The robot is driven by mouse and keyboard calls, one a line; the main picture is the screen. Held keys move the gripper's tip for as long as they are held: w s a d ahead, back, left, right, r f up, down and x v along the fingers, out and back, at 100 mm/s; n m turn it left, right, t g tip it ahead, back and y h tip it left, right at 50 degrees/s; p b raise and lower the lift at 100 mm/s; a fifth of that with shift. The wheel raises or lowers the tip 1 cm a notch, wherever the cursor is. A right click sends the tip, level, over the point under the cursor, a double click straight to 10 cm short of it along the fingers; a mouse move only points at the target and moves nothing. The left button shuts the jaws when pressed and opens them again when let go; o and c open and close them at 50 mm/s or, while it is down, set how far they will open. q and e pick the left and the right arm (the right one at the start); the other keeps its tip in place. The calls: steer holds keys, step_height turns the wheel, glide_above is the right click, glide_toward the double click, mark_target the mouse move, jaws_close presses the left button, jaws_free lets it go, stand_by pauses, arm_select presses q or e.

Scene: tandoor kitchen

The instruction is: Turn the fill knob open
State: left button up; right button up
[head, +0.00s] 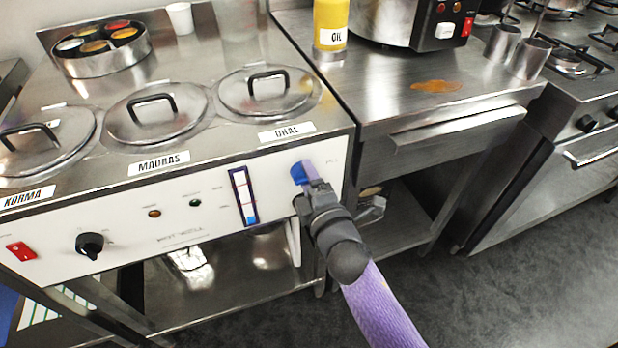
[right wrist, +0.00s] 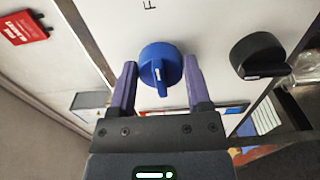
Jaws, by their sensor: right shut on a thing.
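The fill knob is a round blue knob (head: 298,173) at the right end of the white front panel (head: 130,232) of the bain-marie. In the right wrist view the blue knob (right wrist: 160,66) sits between the two purple fingers of my right gripper (right wrist: 160,84), which is shut on it. A pale pointer mark on the knob points toward the wrist camera. In the head view my right gripper (head: 305,180) hides part of the knob. A level gauge (head: 243,196) beside it shows blue only at its bottom. My left gripper is not in view.
A black knob (head: 90,244) and a red switch (head: 21,251) are on the panel's left. Lidded pots labelled KORMA, MADRAS and DHAL (head: 268,90) sit on top. A steel counter (head: 400,95) with an oil bottle (head: 330,22) stands right. The floor (head: 480,285) in front is clear.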

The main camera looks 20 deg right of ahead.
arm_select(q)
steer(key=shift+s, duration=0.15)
arm_select(e)
steer(key=shift+f, duration=0.1)
steer(key=o, duration=0.9)
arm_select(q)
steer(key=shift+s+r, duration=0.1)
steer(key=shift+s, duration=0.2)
arm_select(e)
steer(key=o, duration=0.4)
steer(key=shift+c, duration=0.2)
